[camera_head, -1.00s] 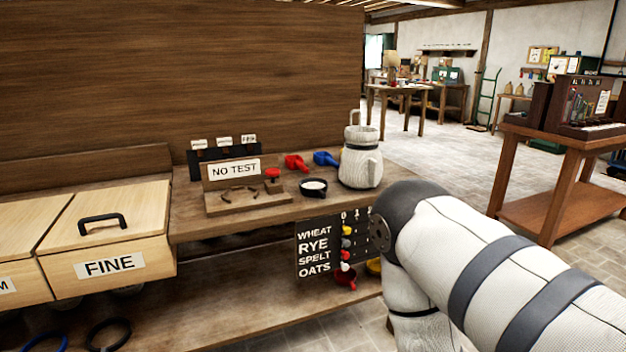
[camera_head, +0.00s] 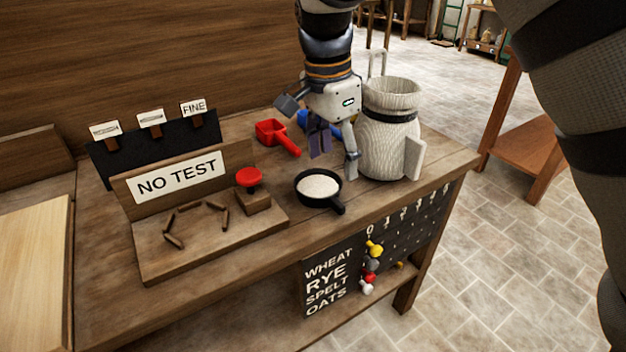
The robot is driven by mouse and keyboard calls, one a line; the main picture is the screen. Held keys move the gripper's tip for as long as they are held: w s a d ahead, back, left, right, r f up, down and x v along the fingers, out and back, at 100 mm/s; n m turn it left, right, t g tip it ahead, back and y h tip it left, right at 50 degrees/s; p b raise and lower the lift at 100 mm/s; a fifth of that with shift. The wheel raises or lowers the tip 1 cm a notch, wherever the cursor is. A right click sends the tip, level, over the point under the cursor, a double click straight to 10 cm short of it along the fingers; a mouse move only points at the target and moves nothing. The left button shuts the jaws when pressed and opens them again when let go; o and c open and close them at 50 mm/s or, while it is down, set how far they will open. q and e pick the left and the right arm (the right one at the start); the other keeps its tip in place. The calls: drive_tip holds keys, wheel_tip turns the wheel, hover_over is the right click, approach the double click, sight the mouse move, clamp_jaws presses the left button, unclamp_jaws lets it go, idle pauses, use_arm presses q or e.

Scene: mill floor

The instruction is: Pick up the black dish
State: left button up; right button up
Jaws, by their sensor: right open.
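The black dish (camera_head: 319,188) is a small round pan with a short handle pointing to the lower right. It holds a white powdery fill and sits on the wooden bench top, right of the red button. My right gripper (camera_head: 334,165) is above and behind the dish, pointing down, with its fingers spread and nothing between them. Its right finger comes down between the dish and the white jug. I cannot tell whether it touches either. My left gripper is not in view.
The white ribbed jug (camera_head: 388,145) stands close to the right of my gripper. A red scoop (camera_head: 276,136) lies behind the dish, and a blue scoop (camera_head: 304,118) is partly hidden by my gripper. The "NO TEST" board (camera_head: 178,180) and red button (camera_head: 248,178) stand to the left.

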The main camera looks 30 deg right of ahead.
sight(336, 200)
drive_tip(key=f, duration=0.9)
drive_tip(key=shift+d+f, duration=0.35)
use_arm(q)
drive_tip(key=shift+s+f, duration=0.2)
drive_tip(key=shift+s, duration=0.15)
use_arm(e)
drive_tip(key=c, duration=1.4)
